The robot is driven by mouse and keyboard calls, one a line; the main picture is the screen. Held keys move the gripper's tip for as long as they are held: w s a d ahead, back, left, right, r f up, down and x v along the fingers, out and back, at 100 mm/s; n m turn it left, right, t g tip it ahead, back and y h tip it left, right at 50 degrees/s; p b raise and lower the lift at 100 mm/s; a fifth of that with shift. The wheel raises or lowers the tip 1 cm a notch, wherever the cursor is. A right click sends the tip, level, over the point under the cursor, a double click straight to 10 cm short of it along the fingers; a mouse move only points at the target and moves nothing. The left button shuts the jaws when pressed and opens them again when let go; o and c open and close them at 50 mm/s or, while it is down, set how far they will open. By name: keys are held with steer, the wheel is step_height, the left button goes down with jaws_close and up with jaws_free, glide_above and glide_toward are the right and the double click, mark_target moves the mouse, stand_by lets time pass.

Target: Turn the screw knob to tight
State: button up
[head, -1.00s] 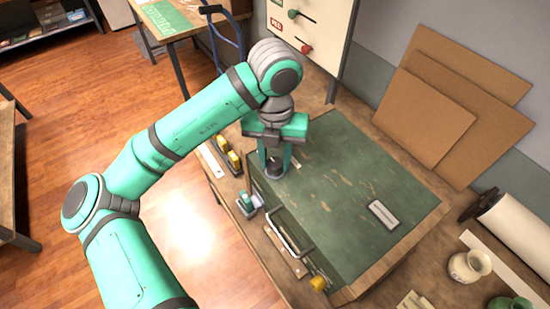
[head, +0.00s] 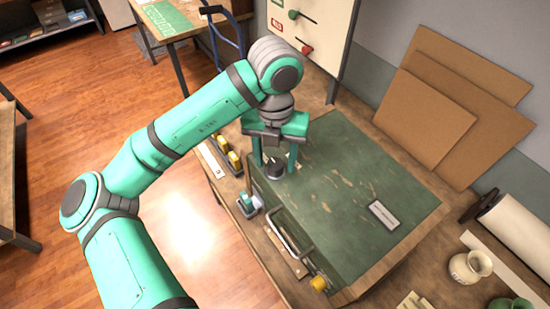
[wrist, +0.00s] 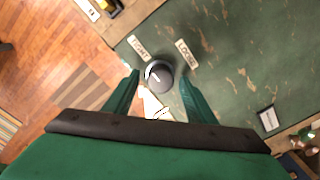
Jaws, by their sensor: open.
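The screw knob (head: 275,170) is a dark round knob on the green worktop, near its left corner. In the wrist view the knob (wrist: 158,76) has a white mark on its top. A TIGHT label (wrist: 138,46) lies at its upper left and a LOOSE label (wrist: 187,53) at its upper right. A white pointed shape (wrist: 150,104) shows just below the knob, partly hidden by my gripper. My gripper (head: 275,166) points down over the knob, open, with one finger on each side. In the wrist view gaps show between the fingers and the knob.
The green worktop (head: 340,200) is mostly clear, with a pale plate (head: 383,215) to the right. A metal handle (head: 290,236), a yellow knob (head: 318,284) and small yellow-topped items (head: 233,160) line the near edge. A panel with sliders (head: 310,30) stands behind.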

mark_target(275, 163)
step_height(275, 163, up, 10)
steer(key=shift+r, duration=0.2)
stand_by(0.7)
